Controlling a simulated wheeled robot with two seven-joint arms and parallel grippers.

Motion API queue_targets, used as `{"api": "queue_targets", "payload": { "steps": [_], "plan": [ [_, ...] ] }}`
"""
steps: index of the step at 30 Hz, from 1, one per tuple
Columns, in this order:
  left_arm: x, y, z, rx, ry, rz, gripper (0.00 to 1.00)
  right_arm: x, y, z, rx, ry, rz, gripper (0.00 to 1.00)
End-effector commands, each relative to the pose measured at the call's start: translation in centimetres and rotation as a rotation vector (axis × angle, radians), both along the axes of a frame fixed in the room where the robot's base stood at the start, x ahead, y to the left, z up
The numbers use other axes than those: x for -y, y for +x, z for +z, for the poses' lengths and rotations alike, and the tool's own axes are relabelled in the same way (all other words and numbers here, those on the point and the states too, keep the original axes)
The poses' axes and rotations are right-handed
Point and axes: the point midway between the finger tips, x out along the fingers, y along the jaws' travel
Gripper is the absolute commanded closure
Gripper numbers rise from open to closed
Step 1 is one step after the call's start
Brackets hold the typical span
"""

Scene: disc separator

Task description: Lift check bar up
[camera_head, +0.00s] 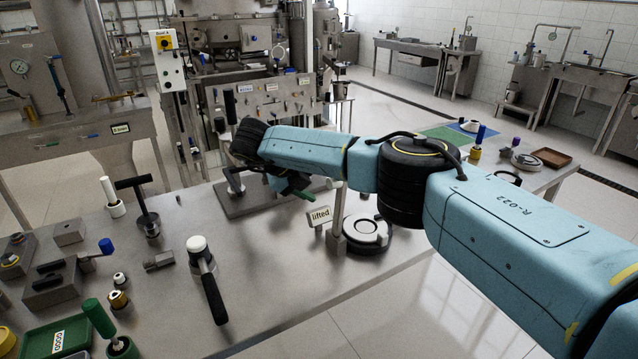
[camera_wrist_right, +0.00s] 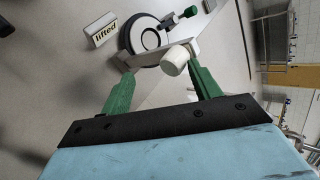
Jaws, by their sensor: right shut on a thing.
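My right gripper (camera_head: 296,188) reaches over the table from the right, with its green fingers mostly hidden by my own arm in the head view. In the right wrist view the fingers (camera_wrist_right: 162,72) stand on either side of a white cylindrical knob (camera_wrist_right: 175,60) and are shut on it. The knob sits by a pale metal bar (camera_wrist_right: 205,40), which appears to be the check bar. A sign reading "lifted" (camera_head: 320,216) stands beside it and also shows in the wrist view (camera_wrist_right: 103,30). My left gripper is out of view.
A round white-and-black disc part (camera_head: 367,232) lies beside the metal post. On the table (camera_head: 290,280) stand a black lever with a white knob (camera_head: 207,278), a T-handle (camera_head: 142,205) and a green tray (camera_head: 55,340).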

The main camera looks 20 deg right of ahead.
Motion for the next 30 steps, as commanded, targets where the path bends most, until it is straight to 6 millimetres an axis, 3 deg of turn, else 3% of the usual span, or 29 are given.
{"api": "queue_targets", "payload": {
  "steps": [1,5,21,30],
  "plan": [
    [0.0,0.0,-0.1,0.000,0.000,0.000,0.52,-0.3,-0.4,-1.3,-0.022,0.016,0.003,0.52],
    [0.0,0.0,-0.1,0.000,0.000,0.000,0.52,-1.0,-0.4,-0.7,-0.020,0.016,0.004,0.52],
    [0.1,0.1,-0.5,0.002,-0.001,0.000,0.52,-8.5,-1.2,8.0,0.001,-0.001,0.001,0.52],
    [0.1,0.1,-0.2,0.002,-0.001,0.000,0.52,-9.8,-1.4,9.5,0.003,-0.002,-0.001,0.52]
  ]
}}
